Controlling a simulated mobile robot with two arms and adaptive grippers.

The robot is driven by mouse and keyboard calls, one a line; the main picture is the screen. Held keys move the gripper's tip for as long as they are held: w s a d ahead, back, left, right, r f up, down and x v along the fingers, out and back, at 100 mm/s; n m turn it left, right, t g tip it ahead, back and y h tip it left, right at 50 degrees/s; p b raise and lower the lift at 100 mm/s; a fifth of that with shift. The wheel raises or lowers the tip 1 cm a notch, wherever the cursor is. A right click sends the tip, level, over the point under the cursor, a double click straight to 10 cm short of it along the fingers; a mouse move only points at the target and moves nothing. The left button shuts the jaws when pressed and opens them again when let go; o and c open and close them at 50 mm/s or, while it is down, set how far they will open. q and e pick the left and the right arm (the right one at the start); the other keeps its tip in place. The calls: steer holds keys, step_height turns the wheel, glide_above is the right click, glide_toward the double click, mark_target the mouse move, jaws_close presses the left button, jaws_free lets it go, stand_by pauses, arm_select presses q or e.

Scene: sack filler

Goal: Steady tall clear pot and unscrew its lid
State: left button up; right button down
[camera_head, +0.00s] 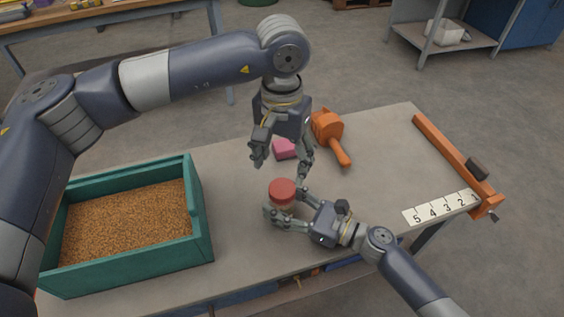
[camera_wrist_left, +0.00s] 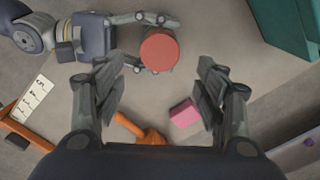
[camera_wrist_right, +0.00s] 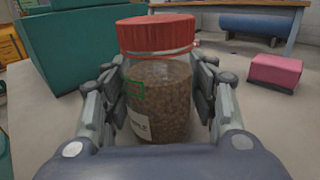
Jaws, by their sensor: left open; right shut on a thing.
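The clear pot (camera_wrist_right: 158,100) stands upright on the table with brown grains inside and a label on its side. Its red lid (camera_head: 282,190) is on top; the lid also shows in the left wrist view (camera_wrist_left: 160,50) and the right wrist view (camera_wrist_right: 156,34). My right gripper (camera_head: 287,212) is shut around the pot's body below the lid, one finger on each side. My left gripper (camera_head: 279,164) is open and empty, pointing down above the table, behind and above the lid. In the left wrist view its fingers (camera_wrist_left: 161,85) are spread, with the lid beyond them.
A teal crate (camera_head: 205,222) of orange-brown grain stands at the left. A pink block (camera_head: 285,148) and an orange tool (camera_head: 329,127) lie behind the pot. An orange clamp bar (camera_head: 450,155) and a numbered strip (camera_head: 440,207) are at the right. Table between is clear.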

mark_target(282, 188)
arm_select(q)
steer(key=shift+f, duration=3.95)
